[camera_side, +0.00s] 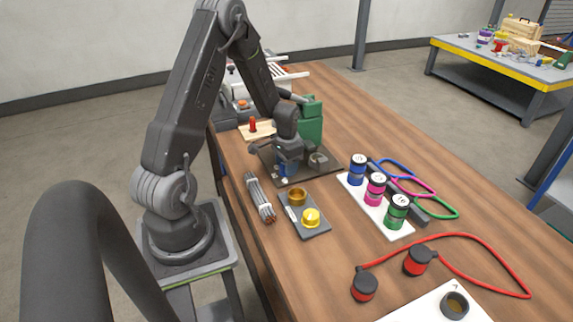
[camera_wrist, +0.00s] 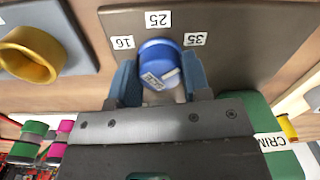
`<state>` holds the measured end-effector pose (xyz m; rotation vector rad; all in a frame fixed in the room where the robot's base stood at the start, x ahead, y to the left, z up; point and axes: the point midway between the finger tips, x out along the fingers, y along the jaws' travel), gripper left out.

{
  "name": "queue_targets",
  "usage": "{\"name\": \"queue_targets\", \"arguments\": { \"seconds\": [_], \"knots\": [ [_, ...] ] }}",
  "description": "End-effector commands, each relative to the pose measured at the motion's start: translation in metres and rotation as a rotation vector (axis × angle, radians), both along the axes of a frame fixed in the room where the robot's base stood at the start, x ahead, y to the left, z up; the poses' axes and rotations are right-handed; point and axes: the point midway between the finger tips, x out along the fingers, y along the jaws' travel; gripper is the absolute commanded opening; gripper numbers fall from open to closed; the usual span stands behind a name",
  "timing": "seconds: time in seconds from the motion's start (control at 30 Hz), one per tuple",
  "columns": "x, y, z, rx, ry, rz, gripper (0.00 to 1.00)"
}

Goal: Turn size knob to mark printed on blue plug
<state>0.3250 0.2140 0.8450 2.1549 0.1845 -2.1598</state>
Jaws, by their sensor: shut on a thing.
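The blue size knob (camera_wrist: 158,50) sits on a dark plate (camera_wrist: 235,20) marked 16, 25 and 35. The 25 label (camera_wrist: 158,19) is above the knob in the wrist view, 16 (camera_wrist: 123,42) to its left and 35 (camera_wrist: 195,39) to its right. My gripper (camera_wrist: 160,66) is shut on the knob, a blue finger on each side. White marks show on the knob; which label its pointer faces is unclear. In the side view, my gripper (camera_side: 287,160) is low over the plate. The blue plug (camera_side: 357,170) stands upright on a white board; its print is too small to read.
A magenta plug (camera_side: 375,190) and a green plug (camera_side: 397,211) stand beside the blue one. A green crimper body (camera_side: 310,122) rises behind my gripper. A grey block (camera_side: 318,231) with yellow rings and a cable bundle (camera_side: 260,198) lie in front.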

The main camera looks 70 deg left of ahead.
Motion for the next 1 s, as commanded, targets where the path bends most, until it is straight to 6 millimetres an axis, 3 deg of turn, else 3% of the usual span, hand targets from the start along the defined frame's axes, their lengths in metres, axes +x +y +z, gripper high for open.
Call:
{"name": "queue_targets", "arguments": {
  "seconds": [0.3, 0.77, 0.8, 1.0],
  "knots": [
    [0.0003, 0.0003, 0.0009, 0.001, -0.001, -0.096, 0.20],
    [0.0003, 0.0004, 0.0009, 0.002, -0.001, -0.111, 0.20],
    [0.0002, 0.0004, 0.0009, 0.002, -0.001, -0.111, 0.45],
    [0.0003, 0.0003, 0.0005, 0.001, -0.001, -0.110, 0.64]
  ]
}}
